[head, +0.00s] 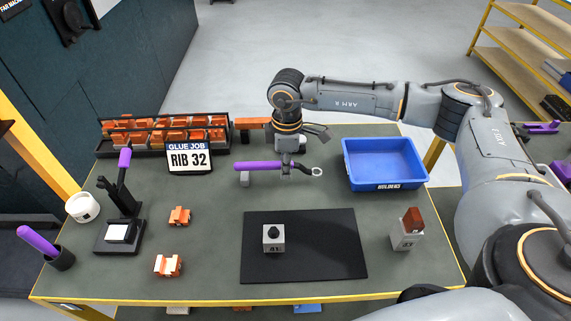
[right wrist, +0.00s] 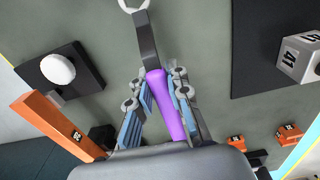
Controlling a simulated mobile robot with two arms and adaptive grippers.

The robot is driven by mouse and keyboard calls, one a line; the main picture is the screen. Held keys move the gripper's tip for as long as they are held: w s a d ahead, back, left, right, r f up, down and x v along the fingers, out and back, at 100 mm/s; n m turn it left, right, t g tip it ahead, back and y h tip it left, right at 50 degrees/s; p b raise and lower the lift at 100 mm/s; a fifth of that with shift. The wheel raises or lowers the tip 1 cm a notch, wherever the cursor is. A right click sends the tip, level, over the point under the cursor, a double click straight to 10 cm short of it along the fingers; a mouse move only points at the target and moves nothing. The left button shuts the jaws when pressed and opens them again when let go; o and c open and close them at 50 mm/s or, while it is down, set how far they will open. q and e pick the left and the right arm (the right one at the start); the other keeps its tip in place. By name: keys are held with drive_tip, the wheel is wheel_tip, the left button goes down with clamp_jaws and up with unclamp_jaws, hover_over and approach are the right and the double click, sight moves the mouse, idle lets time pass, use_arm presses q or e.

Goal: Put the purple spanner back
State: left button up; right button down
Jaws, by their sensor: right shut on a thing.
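The purple spanner has a purple handle (head: 258,166), a dark shank and a pale ring end (head: 317,171). My right gripper (head: 287,168) is shut on it, over the middle of the table. The handle points left and the ring right in the head view. In the right wrist view the purple handle (right wrist: 168,100) lies between the blue-padded fingers, with the ring at the top edge. My left gripper is not in view.
A black cup (head: 61,259) with another purple handle stands at the front left, near a purple-levered press (head: 119,232) and a white roll (head: 82,207). A blue bin (head: 383,185), black mat (head: 330,260), grey blocks and loose orange parts occupy the table. An orange-filled rack (head: 165,137) stands behind.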

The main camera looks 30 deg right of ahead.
drive_tip(key=shift+f+b, duration=0.8)
drive_tip(key=shift+f, duration=0.25)
drive_tip(key=c, duration=1.2)
unclamp_jaws()
drive_tip(key=o, duration=0.5)
drive_tip(key=shift+r, duration=0.2)
drive_tip(key=shift+r+p, duration=2)
drive_tip(key=shift+r, duration=0.9)
